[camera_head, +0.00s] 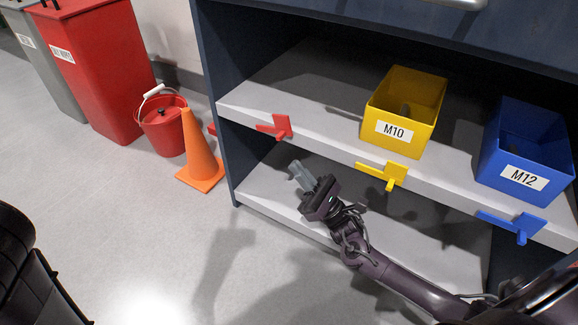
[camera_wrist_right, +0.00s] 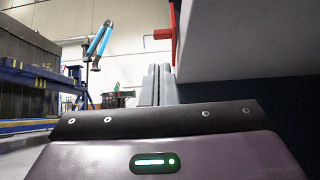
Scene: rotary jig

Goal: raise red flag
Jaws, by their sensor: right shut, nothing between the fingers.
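The red flag (camera_head: 276,127) sits on the front edge of the upper shelf (camera_head: 330,146), at its left part. Its arm points left and lies roughly level. My right gripper (camera_head: 299,172) is shut and empty, in front of the cabinet, lower in the picture than the red flag and a little to its right. In the right wrist view the shut fingers (camera_wrist_right: 156,85) point away from the camera, and the red flag (camera_wrist_right: 174,34) shows just above and right of them, with a gap visible. My left gripper is not in view.
A yellow flag (camera_head: 388,174) and a blue flag (camera_head: 515,226) sit farther right on the shelf edge. A yellow M10 bin (camera_head: 395,131) and blue M12 bin (camera_head: 525,178) stand on the shelf. An orange cone (camera_head: 200,155) and red bucket (camera_head: 163,131) stand left of the cabinet.

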